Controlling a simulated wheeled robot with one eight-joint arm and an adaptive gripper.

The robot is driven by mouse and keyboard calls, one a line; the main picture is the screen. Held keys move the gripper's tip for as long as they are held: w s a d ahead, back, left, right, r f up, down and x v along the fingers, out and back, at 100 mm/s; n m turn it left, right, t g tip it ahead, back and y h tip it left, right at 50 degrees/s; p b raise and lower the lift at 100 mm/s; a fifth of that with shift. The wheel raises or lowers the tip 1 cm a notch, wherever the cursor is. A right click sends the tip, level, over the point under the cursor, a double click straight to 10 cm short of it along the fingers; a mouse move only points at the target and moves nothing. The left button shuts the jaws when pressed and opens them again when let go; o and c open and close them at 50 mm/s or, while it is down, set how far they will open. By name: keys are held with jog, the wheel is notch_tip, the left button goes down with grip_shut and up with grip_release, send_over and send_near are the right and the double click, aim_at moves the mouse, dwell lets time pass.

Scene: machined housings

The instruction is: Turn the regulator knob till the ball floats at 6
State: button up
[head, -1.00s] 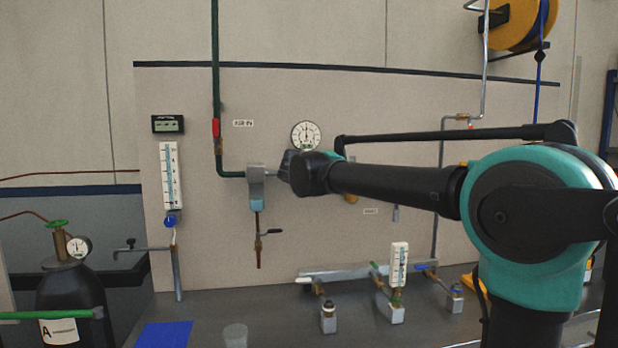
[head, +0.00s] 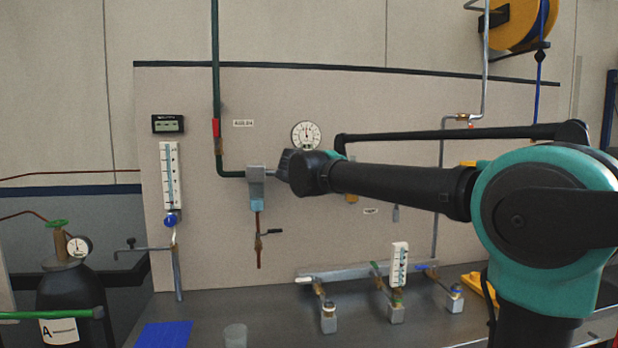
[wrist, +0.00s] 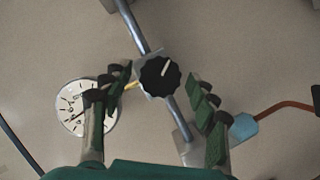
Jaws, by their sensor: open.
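The black fluted regulator knob (wrist: 160,77) with a white pointer line sits on a metal pipe in the wrist view. My gripper (wrist: 160,82) is open, with one green-padded finger on each side of the knob and gaps between; whether depth lines up, I cannot tell. In the head view, the knob is hidden by the end of my arm. A tall white flow tube (head: 170,177) with a blue knob hangs on the panel at left. The ball is too small to read in either.
A round dial gauge (head: 306,135) is just above my wrist; it shows beside the left finger in the wrist view (wrist: 72,120). A grey filter body (head: 256,182) is left of my wrist. A valve manifold (head: 345,272) stands on the bench.

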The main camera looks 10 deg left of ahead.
jog(key=v, duration=1)
jog(key=shift+s, duration=0.25)
jog(key=s+d+f+m+g+h, duration=0.2)
jog(key=s+d+f+m+g, duration=0.1)
jog(key=d+f, duration=0.95)
jog(key=s+d+f+m+g+h, duration=0.1)
jog(key=s+d+f+m+g, duration=0.2)
jog(key=d+f, duration=0.95)
jog(key=s+d+f+m+g+y, duration=0.1)
jog(key=s+d+f+m+g, duration=0.1)
jog(key=s+f, duration=0.8)
jog(key=s+d+f+m+g+y, duration=0.2)
jog(key=s+f, duration=0.8)
jog(key=f, duration=0.5)
jog(key=shift+s+d+g+y, duration=0.15)
jog(key=shift+d+g+y, duration=0.15)
jog(key=shift+g, duration=0.2)
jog(key=shift+r, duration=0.1)
